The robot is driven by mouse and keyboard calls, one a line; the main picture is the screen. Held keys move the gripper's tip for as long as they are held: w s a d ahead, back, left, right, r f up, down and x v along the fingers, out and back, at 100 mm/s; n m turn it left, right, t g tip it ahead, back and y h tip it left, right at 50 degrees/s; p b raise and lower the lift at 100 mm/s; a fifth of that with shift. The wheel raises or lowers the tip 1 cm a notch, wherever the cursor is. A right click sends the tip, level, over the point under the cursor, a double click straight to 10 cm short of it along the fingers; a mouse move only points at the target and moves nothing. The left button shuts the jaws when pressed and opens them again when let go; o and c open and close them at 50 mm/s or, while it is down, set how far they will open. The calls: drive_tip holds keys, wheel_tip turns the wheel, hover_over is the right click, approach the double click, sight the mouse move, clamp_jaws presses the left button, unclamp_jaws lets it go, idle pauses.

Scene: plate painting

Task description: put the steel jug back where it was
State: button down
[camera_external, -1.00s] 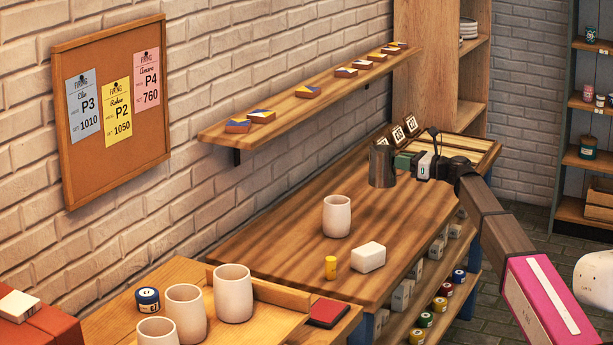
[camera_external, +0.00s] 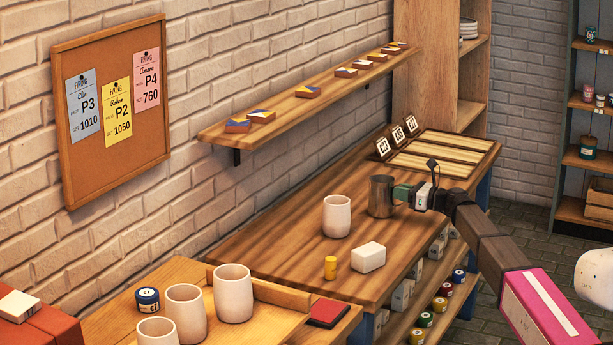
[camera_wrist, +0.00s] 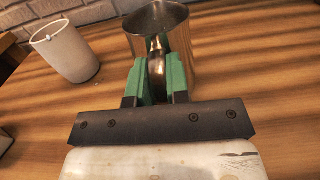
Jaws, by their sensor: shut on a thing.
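The steel jug (camera_external: 381,197) is upright at the right part of the wooden table, to the right of a white cup. My gripper (camera_external: 408,194) is shut on the jug's handle, from the jug's right side. In the wrist view the green fingers (camera_wrist: 160,80) close around the handle, with the jug (camera_wrist: 180,30) just beyond them. The jug's base looks at or very near the table top; I cannot tell whether it touches.
A white cup (camera_external: 337,216) stands left of the jug and also shows in the wrist view (camera_wrist: 65,52). A white block (camera_external: 368,257) and a yellow cylinder (camera_external: 331,268) are nearer the front. Bare wood surrounds the jug.

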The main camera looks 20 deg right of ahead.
drive_tip(key=c, duration=1.1)
unclamp_jaws()
drive_tip(key=shift+f, duration=0.1)
drive_tip(key=shift+s, duration=0.15)
drive_tip(key=v, duration=1.1)
drive_tip(key=shift+s+d, duration=0.2)
drive_tip(key=shift+d, duration=0.1)
